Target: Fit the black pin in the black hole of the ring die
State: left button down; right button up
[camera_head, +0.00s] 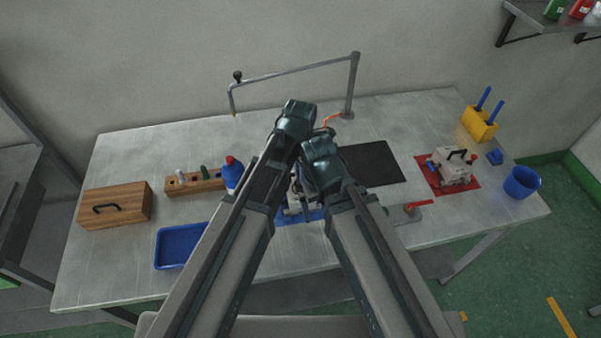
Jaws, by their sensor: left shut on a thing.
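My two arms reach in from the bottom and meet over the middle of the workbench, with their wrists bent close together. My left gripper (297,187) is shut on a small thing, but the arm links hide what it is. My right wrist is just to the right of it, and its fingers are hidden. Below the wrists, parts of a small metallic assembly and a blue mat (285,219) show between the arms. I cannot make out the ring die, its black hole or the black pin there.
A metal boom stand (352,85) rises behind my wrists. A wooden box (115,205), blue tray (180,247), wooden rack (196,184) and blue bottle (233,172) are left. A black mat (372,163), red mat (434,180) and blue cup (522,181) are right.

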pick_arm(q)
jog(key=shift+f+b, duration=1)
jog(key=shift+f, duration=0.1)
jog(key=c, duration=0.6)
grip_release()
jog(key=shift+r, duration=0.1)
jog(key=shift+c, duration=0.2)
jog(key=shift+r, duration=0.1)
jog(key=shift+w+r+p, duration=0.1)
jog(key=shift+r+p, duration=0.25)
jog(key=shift+p, duration=0.25)
notch_tip(320, 180, up, 13)
jog(key=p, duration=1.3)
jog(key=shift+s, duration=0.2)
